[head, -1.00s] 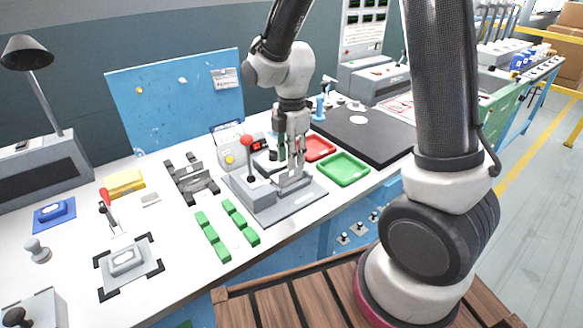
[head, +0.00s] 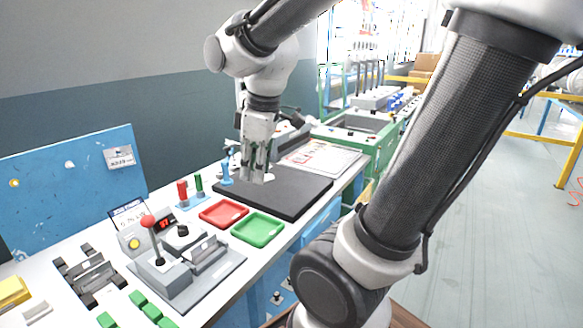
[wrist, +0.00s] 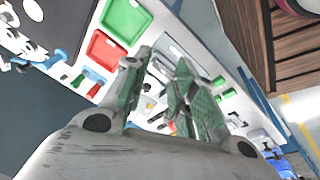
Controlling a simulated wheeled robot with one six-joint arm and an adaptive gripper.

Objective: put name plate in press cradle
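The press (head: 165,273) stands on a grey base plate on the bench, with a red-knobbed lever (head: 148,222). The press cradle (head: 207,257) is the grey block at its right side. A small pale piece (head: 201,247) shows at this block; I cannot tell for certain that it is the name plate, nor how it is seated. My gripper (head: 257,176) points down above the black mat, to the right of and beyond the press. In the wrist view my gripper (wrist: 165,85) has its two green-padded fingers apart, with nothing seen between them.
A red tray (head: 223,213) and a green tray (head: 258,229) lie between the press and the black mat (head: 300,197). Red and green posts (head: 183,192) stand behind the trays.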

